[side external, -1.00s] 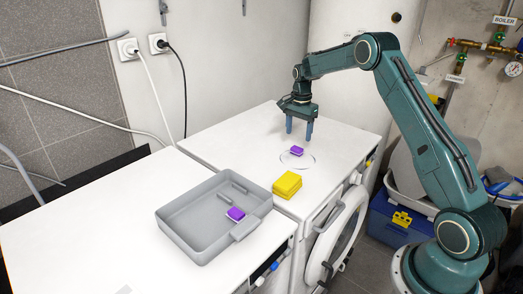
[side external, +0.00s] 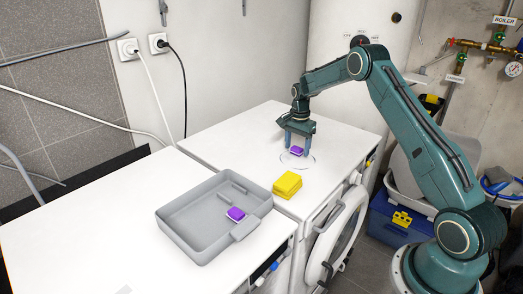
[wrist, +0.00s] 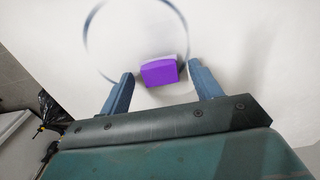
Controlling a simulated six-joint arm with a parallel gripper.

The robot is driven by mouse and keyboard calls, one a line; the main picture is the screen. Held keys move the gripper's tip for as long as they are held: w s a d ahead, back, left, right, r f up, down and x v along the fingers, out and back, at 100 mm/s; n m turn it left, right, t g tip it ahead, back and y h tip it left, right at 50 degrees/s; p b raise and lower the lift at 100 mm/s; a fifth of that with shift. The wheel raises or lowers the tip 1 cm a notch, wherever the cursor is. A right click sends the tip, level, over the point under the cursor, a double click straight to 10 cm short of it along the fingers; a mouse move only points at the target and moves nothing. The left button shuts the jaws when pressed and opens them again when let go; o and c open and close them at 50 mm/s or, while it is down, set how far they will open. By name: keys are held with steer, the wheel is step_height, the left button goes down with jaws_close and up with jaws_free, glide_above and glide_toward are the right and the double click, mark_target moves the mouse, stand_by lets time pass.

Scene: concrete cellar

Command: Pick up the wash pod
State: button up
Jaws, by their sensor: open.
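A purple and white wash pod (side external: 297,152) lies on the white top of the washing machine, at the edge of a thin drawn ring (side external: 290,164). In the wrist view the pod (wrist: 159,73) sits between the fingertips, with a gap on each side. My gripper (side external: 297,149) is open and lowered around the pod; its fingers also show in the wrist view (wrist: 162,80). A second purple and white pod (side external: 236,214) lies inside the grey tray (side external: 180,227) on the nearer white top.
A yellow sponge-like stack (side external: 287,184) stands on the machine top, in front of the ring. The machine's round door (side external: 337,236) hangs open at the front. The back of the machine top is clear.

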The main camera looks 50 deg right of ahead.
mark_target(297, 148)
stand_by(0.4)
steer(key=c, duration=1)
steer(key=shift+r, duration=0.1)
steer(key=shift+c, duration=0.2)
step_height(297, 148, up, 20)
stand_by(0.5)
